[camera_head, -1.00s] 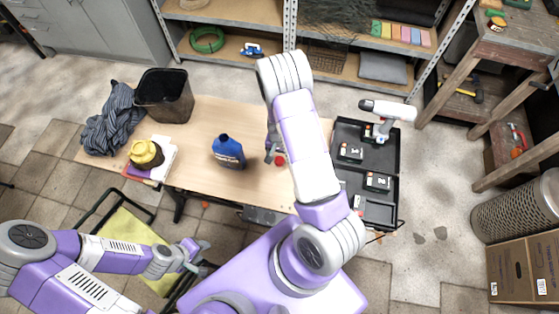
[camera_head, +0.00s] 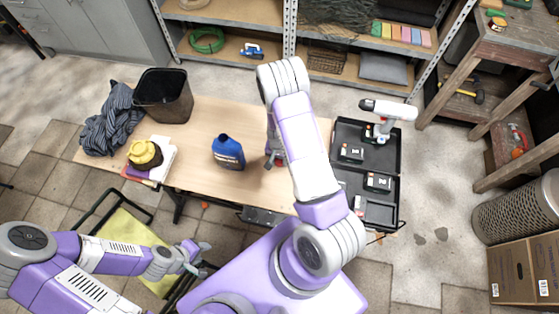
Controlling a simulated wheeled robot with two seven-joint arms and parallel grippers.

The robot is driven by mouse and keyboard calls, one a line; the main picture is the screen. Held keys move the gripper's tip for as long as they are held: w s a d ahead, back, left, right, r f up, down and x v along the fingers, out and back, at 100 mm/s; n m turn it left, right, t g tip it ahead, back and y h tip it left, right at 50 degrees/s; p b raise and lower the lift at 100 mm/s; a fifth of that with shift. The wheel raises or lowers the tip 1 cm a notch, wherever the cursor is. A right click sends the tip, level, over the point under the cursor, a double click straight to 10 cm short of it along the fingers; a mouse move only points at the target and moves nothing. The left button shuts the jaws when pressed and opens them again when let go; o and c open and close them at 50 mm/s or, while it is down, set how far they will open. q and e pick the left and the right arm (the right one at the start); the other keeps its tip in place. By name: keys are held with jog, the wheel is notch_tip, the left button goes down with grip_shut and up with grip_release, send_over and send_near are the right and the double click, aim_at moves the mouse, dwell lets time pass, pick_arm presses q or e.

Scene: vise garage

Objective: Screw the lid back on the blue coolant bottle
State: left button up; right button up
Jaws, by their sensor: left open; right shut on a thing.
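The blue coolant bottle (camera_head: 228,154) stands upright on the wooden table, near its middle. My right gripper (camera_head: 273,163) is low over the table, to the right of the bottle and apart from it, partly covered by my own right arm. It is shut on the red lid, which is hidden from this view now. My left gripper (camera_head: 204,251) is open and empty, in front of the table's front edge and well away from the bottle.
A black tray (camera_head: 369,166) with a drill (camera_head: 386,112) and battery packs is at the table's right. The table around the bottle is clear.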

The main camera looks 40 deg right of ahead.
aim_at(279, 161)
jog(key=shift+r, duration=0.1)
jog(key=shift+c, duration=0.2)
notch_tip(279, 161, up, 10)
jog(key=p, duration=0.2)
dwell(0.4)
jog(key=w+a+r+n, duration=0.1)
jog(key=a+r+n, duration=0.4)
jog(key=a, duration=0.2)
jog(key=w+a+r+n+b, duration=0.1)
jog(key=a+r+n, duration=0.3)
jog(key=a, duration=0.3)
jog(key=shift+w+a+r+n, duration=0.15)
jog(key=shift+w+r+n, duration=0.15)
jog(key=shift+n, duration=0.3)
jog(key=shift+s, duration=0.1)
